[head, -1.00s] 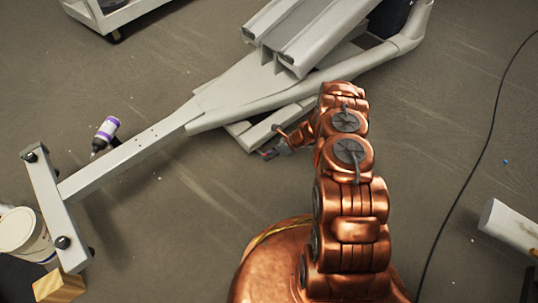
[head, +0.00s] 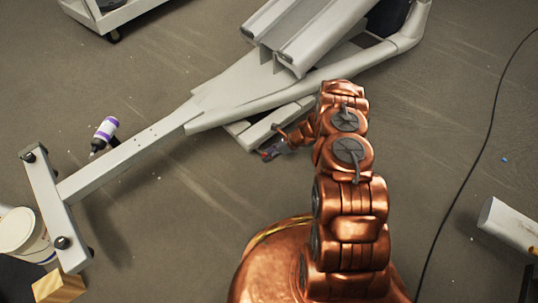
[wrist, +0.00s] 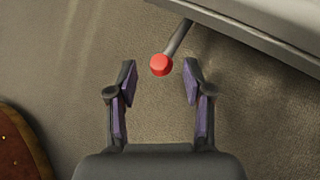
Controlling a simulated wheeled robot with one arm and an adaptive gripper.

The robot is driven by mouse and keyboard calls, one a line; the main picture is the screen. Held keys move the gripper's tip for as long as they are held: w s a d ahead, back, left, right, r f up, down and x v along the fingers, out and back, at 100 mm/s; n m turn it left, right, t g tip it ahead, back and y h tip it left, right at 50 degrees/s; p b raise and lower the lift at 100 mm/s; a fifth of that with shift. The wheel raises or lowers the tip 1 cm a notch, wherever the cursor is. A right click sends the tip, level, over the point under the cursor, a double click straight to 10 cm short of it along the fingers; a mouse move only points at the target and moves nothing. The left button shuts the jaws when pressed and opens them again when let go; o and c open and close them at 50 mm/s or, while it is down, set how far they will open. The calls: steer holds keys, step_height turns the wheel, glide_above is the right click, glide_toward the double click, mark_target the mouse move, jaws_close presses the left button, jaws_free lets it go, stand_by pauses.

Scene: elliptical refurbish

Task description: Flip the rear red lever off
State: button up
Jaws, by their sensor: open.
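The red lever shows in the wrist view as a red round knob (wrist: 161,65) on a thin grey rod. The rod runs up and right to the edge of a grey frame part. My gripper (wrist: 159,78) is open, with one purple-padded finger on each side. The knob appears between the two fingertips, near their tip line; I cannot tell its depth relative to them. In the head view my gripper (head: 273,151) is small and low beside the grey elliptical frame (head: 240,88), so the lever is hard to make out there.
A purple-and-white bottle (head: 105,133) lies by the long frame bar. A white bucket (head: 22,232) and a wood block (head: 60,287) are at lower left. A black cable (head: 490,130) crosses the floor at right, near a white cylinder (head: 508,226). Floor between is clear.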

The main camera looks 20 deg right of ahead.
steer(key=v, duration=1.1)
steer(key=shift+s+d+r, duration=0.15)
steer(key=shift+d+r, duration=0.1)
steer(key=shift+d, duration=0.05)
